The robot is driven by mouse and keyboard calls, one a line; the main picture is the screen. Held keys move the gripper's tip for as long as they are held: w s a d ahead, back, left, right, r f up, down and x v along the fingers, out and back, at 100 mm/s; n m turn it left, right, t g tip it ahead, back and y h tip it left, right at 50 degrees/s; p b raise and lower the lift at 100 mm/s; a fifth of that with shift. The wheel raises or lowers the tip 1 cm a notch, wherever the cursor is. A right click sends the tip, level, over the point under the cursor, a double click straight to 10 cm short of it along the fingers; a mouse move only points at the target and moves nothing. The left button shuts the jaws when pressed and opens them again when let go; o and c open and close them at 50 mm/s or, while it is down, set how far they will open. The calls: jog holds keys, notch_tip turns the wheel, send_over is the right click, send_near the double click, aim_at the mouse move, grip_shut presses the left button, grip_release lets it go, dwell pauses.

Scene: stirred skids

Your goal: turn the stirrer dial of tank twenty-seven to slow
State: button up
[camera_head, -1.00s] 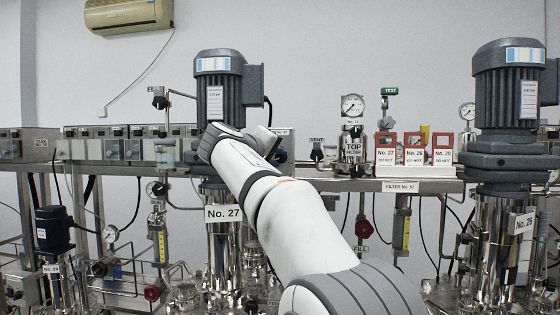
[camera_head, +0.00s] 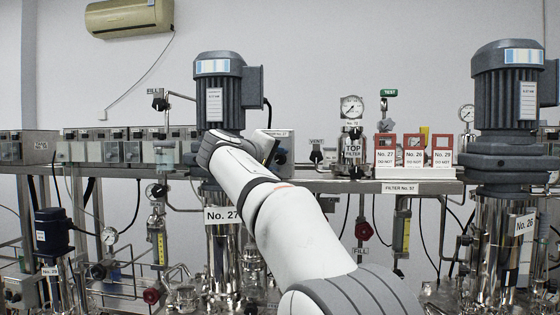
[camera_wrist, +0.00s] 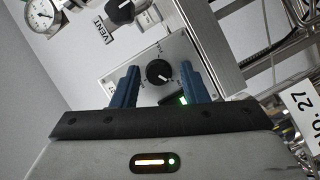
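In the wrist view, a round black dial (camera_wrist: 158,72) with a white pointer mark sits on a light panel (camera_wrist: 177,50) with small markings around it, too small to read. My gripper (camera_wrist: 156,76) is open, with one blue finger on each side of the dial in the picture and a gap to it. I cannot tell how far the fingertips are from the panel. In the head view, the tank's No. 27 label (camera_head: 222,215) hangs below a grey motor (camera_head: 219,85). My arm hides much of the dial's box (camera_head: 282,147) there.
In the wrist view, a green light (camera_wrist: 183,99) glows near the right finger. A black VENT knob (camera_wrist: 121,11) and a gauge (camera_wrist: 41,14) are above.

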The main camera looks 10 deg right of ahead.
jog(key=shift+o, duration=0.4)
jog(key=shift+r, duration=0.15)
jog(key=shift+s+a, duration=0.4)
jog(key=shift+a, duration=0.05)
jog(key=b+v, duration=0.2)
jog(key=v, duration=0.4)
jog(key=shift+s, duration=0.35)
jog(key=shift+a+r, duration=0.1)
jog(key=shift+a, duration=0.05)
